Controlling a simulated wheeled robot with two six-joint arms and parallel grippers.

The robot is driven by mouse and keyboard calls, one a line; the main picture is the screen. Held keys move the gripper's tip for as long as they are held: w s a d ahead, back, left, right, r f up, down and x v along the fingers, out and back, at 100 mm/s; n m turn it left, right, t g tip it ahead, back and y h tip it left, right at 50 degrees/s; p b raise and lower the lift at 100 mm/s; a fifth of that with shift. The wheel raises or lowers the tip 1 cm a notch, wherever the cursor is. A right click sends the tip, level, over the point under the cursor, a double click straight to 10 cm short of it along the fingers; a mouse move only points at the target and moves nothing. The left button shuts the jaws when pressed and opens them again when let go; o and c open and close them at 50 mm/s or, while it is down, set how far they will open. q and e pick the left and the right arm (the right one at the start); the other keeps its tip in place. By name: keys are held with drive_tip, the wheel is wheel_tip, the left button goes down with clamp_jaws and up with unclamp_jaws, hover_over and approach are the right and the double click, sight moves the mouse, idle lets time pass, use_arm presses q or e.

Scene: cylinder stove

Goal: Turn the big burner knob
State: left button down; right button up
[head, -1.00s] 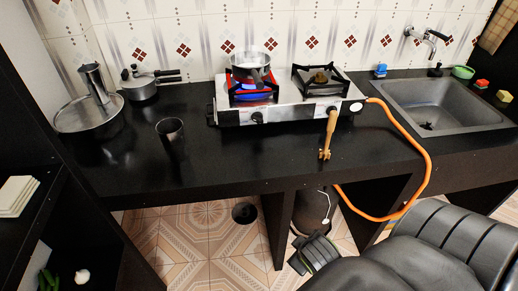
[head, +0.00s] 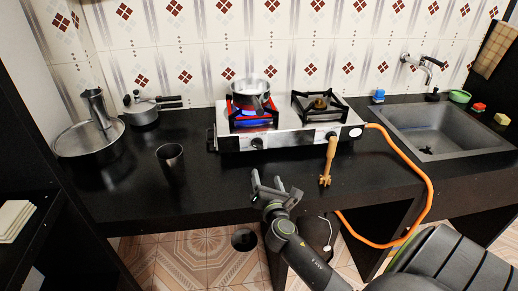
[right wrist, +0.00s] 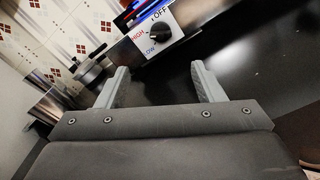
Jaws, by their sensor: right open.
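The stove (head: 300,143) stands on the black counter with a black knob (head: 257,142) on its left front. In the right wrist view the black knob (right wrist: 160,32) sits on a white panel marked HIGH, OFF and LOW. Its exact pointer position is too small to tell. My right gripper (head: 270,182) is open and empty over the counter's front edge, in front of and below the knob, not touching it. In the right wrist view its spread fingers (right wrist: 160,72) point toward the knob, with a gap between. My left gripper is not in view.
A pot (head: 250,92) sits over the lit left burner. A wooden tool (head: 328,162) leans at the stove's right front. An orange hose (head: 405,165) runs from the stove's right side. A dark cup (head: 171,165) stands left; the counter between is clear.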

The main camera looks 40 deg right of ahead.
sight(259, 148)
drive_tip(key=b+x, duration=0.1)
drive_tip(key=x, duration=1.5)
drive_tip(key=shift+d, duration=0.1)
